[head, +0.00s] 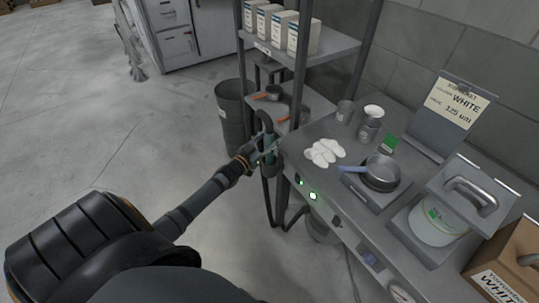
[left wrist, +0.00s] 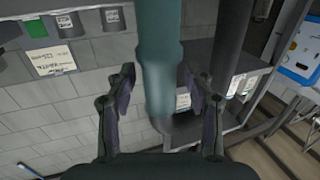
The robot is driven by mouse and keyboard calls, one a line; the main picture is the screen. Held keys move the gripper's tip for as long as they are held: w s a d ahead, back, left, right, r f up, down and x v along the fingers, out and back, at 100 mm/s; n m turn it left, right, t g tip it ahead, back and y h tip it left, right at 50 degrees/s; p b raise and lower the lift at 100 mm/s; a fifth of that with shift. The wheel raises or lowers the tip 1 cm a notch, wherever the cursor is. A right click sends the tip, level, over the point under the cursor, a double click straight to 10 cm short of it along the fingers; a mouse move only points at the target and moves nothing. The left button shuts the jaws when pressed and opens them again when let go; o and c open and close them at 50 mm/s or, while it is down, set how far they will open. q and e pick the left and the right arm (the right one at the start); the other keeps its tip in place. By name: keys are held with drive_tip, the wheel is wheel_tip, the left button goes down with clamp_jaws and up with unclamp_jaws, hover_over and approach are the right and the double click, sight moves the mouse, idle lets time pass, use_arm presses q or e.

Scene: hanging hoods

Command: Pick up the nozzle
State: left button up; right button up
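The nozzle, a dark teal tube (head: 269,156) with a grey hooked pipe above it, hangs upright at the left end of the workbench. In the left wrist view the teal tube (left wrist: 160,65) is large and close, between the two fingers. My left gripper (head: 266,147) is at the tube in the head view. In the left wrist view the left gripper (left wrist: 158,88) is open, one finger on each side of the tube, with a narrow gap visible on both sides. My right gripper is not in view.
The workbench (head: 330,190) holds a pan (head: 381,173), white pads (head: 324,152), metal cups (head: 369,127) and a lidded pot (head: 437,222). A shelf rack with white cartons (head: 290,33) and a dark barrel (head: 233,115) stand behind the nozzle. Open floor lies left.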

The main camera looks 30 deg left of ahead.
use_arm(q)
clamp_jaws()
wheel_tip(320, 180, up, 8)
drive_tip(key=p, duration=0.2)
drive_tip(key=shift+f+p, duration=0.25)
drive_tip(key=shift+p, duration=0.05)
wheel_tip(320, 180, up, 20)
drive_tip(key=p, duration=1.8)
drive_tip(key=shift+r+p, duration=0.25)
drive_tip(key=shift+p, duration=0.05)
